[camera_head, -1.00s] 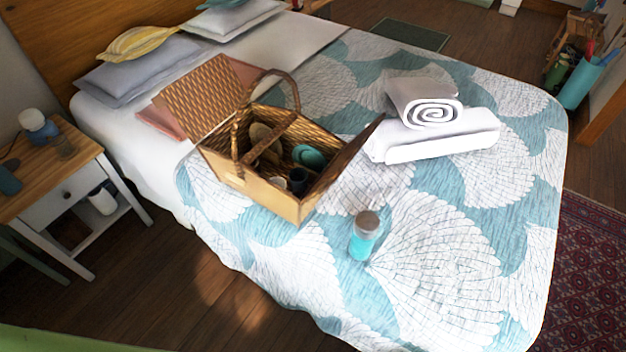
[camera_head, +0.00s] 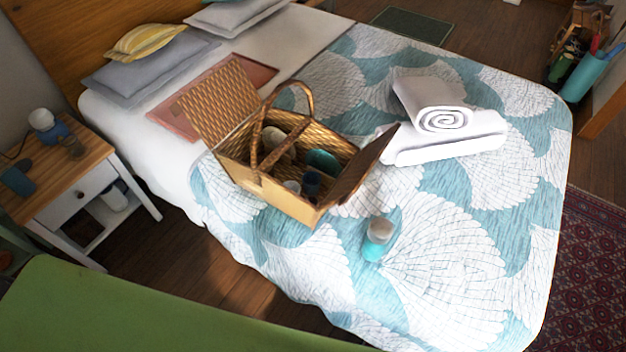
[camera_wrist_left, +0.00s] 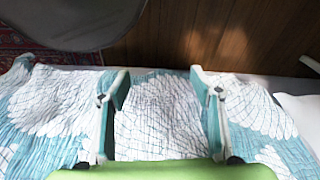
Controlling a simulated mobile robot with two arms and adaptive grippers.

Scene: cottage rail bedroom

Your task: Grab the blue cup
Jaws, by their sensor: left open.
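A dark blue cup (camera_head: 311,184) stands inside the open wicker picnic basket (camera_head: 285,200) on the bed, near the basket's front wall. A white cup (camera_head: 292,187) is beside it and a teal bowl (camera_head: 322,160) lies behind it. The cup's lower part is hidden by the basket wall. My left gripper (camera_wrist_left: 161,88) is open and empty in the left wrist view, with the patterned quilt behind its fingers. Neither the cup nor the basket shows there. The head view does not show the fingers of either gripper.
The basket's lids and arched handle (camera_head: 262,125) stand up around its opening. White towels (camera_head: 450,145) lie to the right. A nightstand (camera_head: 75,165) with small items is at left.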

